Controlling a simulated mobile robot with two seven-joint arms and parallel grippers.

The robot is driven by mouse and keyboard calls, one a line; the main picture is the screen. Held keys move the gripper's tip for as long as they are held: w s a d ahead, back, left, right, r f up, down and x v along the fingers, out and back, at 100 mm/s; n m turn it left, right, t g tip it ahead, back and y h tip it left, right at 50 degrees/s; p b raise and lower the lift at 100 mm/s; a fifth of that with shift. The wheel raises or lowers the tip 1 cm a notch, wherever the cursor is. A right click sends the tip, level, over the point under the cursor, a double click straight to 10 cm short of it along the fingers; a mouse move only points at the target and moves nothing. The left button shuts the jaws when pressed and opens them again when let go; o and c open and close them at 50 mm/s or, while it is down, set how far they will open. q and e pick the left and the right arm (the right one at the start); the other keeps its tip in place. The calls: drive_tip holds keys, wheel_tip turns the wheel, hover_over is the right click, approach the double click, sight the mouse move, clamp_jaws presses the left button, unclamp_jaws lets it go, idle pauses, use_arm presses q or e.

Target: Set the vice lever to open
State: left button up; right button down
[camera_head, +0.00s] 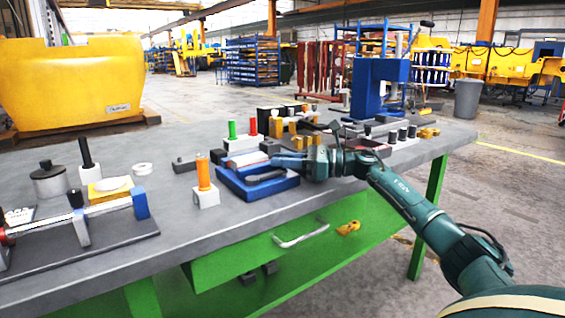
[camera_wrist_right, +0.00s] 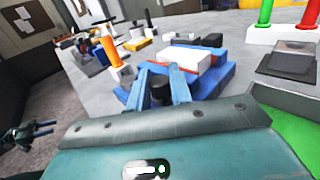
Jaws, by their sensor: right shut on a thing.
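The vice is a low blue block (camera_head: 262,188) on the near edge of the bench, with a pale workpiece on it. It also shows in the right wrist view (camera_wrist_right: 215,80), with a white block and red strips on top. My right gripper (camera_head: 276,161) reaches over the vice from the right. In the right wrist view its fingers (camera_wrist_right: 164,82) are shut on the black knob of the vice lever (camera_wrist_right: 158,94). The rest of the lever is mostly hidden. What looks like my left gripper (camera_wrist_right: 44,128) shows small at the wrist view's left edge, its two fingers apart.
An orange post in a white block (camera_head: 205,190) stands close left of the vice. Green (camera_head: 232,130) and red-topped posts stand behind it. A tall blue press (camera_head: 378,90) is at the back right. A drawer handle (camera_head: 300,234) juts out below the bench edge.

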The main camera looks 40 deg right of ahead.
drive_tip(key=shift+r, duration=0.1)
drive_tip(key=c, duration=1.3)
unclamp_jaws()
drive_tip(key=shift+w+a, duration=0.1)
drive_tip(key=b+v, duration=0.1)
drive_tip(key=v, duration=0.5)
drive_tip(key=b+v, duration=0.1)
drive_tip(key=v, duration=0.4)
drive_tip(key=shift+s+d+f, duration=0.2)
drive_tip(key=shift+d, duration=0.1)
use_arm(q)
drive_tip(key=shift+w+d+f+m+g, duration=0.15)
drive_tip(key=shift+d+f+m, duration=0.1)
drive_tip(key=shift+f, duration=0.35)
drive_tip(key=shift+w+d+f+m+g, duration=0.15)
drive_tip(key=shift+f+m, duration=0.1)
drive_tip(key=shift+f, duration=0.35)
use_arm(e)
drive_tip(key=shift+v, duration=0.75)
drive_tip(key=shift+r, duration=0.15)
